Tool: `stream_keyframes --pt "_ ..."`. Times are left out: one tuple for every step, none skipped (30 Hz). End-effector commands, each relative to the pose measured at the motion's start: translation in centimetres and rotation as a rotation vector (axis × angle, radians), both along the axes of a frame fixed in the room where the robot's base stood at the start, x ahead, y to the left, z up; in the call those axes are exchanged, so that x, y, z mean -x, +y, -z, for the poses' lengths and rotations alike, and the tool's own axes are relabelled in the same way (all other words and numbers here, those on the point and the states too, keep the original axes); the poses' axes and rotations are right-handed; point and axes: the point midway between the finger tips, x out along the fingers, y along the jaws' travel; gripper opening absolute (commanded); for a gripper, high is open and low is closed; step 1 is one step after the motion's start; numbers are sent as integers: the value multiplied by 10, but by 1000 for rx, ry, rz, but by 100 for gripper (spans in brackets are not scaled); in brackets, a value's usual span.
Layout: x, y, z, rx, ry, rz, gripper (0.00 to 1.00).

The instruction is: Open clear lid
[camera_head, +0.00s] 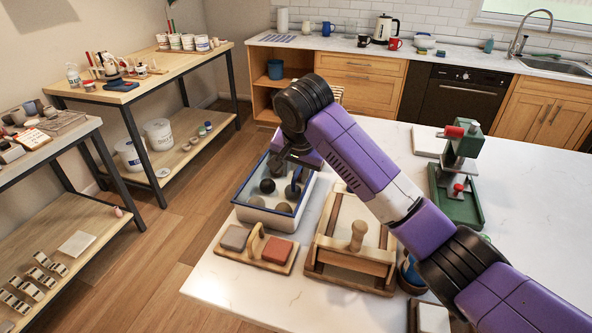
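A pale bin with a dark blue rim (266,217) stands at the left part of the white worktop. Its top looks clear, and several dark and brown round things show inside it. I cannot tell for sure whether the clear lid lies shut on it. My gripper (292,160) is over the bin's back right part, pointing down, dark and partly hidden by my own wrist. I cannot tell whether its fingers touch the lid or whether they are open.
In front of the bin is a wooden tray (243,257) with a grey and a red block. A wooden frame (349,281) with a knobbed handle stands to its right. A green press (461,205) stands at the back right. The worktop's front left corner is bare.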

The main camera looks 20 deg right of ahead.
Motion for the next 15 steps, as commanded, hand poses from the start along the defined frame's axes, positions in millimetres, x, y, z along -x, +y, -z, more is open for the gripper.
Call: stream_keyframes --pt "0 0 1 0 0 0 32" --pt "0 0 1 0 0 0 32" --pt "0 0 1 0 0 0 32" --pt "0 0 0 0 0 0 32" --pt "0 0 0 0 0 0 32" --pt "0 0 0 0 0 0 32" --pt "0 0 0 0 0 0 27" --pt "0 0 0 0 0 0 21" --pt "0 0 0 0 0 -1 13" --pt "0 0 0 0 0 0 7" --pt "0 0 0 0 0 -1 1" --pt "0 0 0 0 0 -1 0" --pt "0 0 0 0 0 -1 0" --pt "0 0 0 0 0 -1 0" --pt "0 0 0 0 0 -1 0"
